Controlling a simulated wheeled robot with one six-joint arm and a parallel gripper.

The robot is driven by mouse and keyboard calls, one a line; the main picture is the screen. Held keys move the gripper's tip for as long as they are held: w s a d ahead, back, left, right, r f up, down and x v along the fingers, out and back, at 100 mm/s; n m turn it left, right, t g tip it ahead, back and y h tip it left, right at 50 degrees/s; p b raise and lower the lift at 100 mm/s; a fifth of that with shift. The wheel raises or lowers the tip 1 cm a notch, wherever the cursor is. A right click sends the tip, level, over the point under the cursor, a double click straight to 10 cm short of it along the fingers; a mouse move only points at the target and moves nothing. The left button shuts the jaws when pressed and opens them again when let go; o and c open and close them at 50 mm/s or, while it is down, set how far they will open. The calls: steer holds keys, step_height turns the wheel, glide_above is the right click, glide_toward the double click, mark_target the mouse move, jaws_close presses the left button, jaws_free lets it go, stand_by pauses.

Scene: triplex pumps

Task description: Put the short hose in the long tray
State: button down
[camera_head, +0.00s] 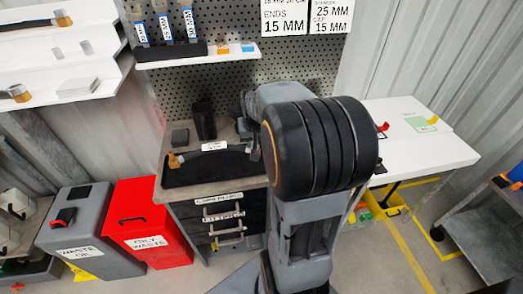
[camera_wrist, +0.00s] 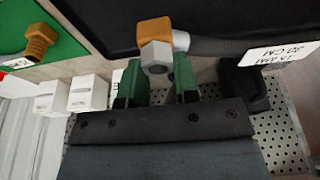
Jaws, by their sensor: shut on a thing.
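My gripper (camera_wrist: 157,85) has its green fingers at the sides of a hose's hex end fitting (camera_wrist: 157,52) with a brass-coloured tip. The short hose (camera_wrist: 205,46) is grey and runs right from there, past a white tag that seems to read 20 cm and 15 mm. In the head view its brass-coloured end (camera_head: 175,160) shows at the left of a black tray (camera_head: 205,176) on the bench, which I take for the long tray.
A green mat (camera_wrist: 75,45) with an orange fitting and white blocks (camera_wrist: 88,92) are left in the wrist view. A black holder (camera_head: 204,120) stands behind the tray. White shelves (camera_head: 90,90) with other hoses are at left, a white table (camera_head: 440,150) at right.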

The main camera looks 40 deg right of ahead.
steer(key=d+f, duration=0.2)
steer(key=f, duration=0.1)
steer(key=shift+d+f, duration=0.15)
steer(key=shift+d, duration=0.25)
steer(key=shift+d+f, duration=0.15)
steer(key=shift+f, duration=0.8)
steer(key=shift+d+f, duration=0.15)
steer(key=shift+f, duration=0.8)
steer(key=c, duration=0.9)
jaws_free()
steer(key=shift+o, duration=0.2)
steer(key=shift+r, duration=0.1)
